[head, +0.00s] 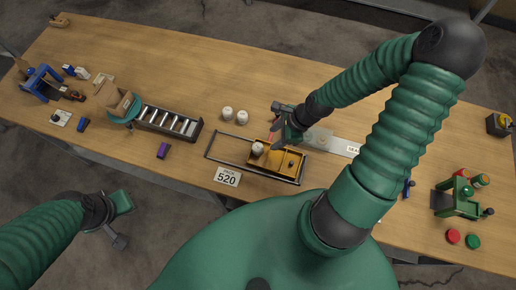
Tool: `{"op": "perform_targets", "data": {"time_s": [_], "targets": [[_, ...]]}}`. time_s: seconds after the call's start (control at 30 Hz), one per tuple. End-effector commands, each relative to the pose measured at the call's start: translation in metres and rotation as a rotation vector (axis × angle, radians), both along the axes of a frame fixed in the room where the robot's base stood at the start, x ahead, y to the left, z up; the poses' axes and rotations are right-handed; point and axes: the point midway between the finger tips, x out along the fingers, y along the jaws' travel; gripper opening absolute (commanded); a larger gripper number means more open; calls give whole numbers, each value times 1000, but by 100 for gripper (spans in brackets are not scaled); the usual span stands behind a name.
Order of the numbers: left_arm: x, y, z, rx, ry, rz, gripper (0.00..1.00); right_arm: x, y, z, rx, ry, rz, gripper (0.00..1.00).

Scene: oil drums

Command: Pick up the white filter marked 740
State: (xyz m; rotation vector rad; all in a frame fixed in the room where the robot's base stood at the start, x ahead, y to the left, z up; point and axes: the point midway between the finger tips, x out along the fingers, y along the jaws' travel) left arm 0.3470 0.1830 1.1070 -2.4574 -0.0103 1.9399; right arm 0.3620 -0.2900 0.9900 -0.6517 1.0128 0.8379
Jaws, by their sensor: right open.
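Two white filters stand side by side on the table, one on the left (228,113) and one on the right (242,116). A third white filter (257,149) sits at the left end of a yellow tray. No 740 mark is legible on any of them. My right gripper (279,126) is open above the back of the yellow tray, to the right of the filters and apart from them. My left gripper (119,220) hangs off the table's front edge at the left, far from the filters; its jaw state is unclear.
A roller rack (170,122) stands left. A translucent block and a white labelled strip (346,147) lie right. A green device (459,200) stands far right. The back middle table is clear.

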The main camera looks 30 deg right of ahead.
Motion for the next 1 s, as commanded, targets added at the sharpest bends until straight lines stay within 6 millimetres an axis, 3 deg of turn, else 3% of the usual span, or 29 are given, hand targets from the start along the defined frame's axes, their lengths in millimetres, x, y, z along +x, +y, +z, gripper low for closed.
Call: {"op": "perform_targets", "data": {"time_s": [0.1,0.33,0.57,0.83,1.0], "targets": [[0,0,-9,0,0,1,0,7,14,-27,-3,2,9,48],[0,1,-11,0,-1,2,0,15,25,-48,-7,0,8,48],[0,1,-11,0,-1,2,0,27,37,-84,-1,2,7,48],[0,0,-11,0,-1,1,0,29,37,-88,-5,1,1,48],[0,1,-11,0,-1,1,0,29,38,-88,-6,2,2,24]]}}
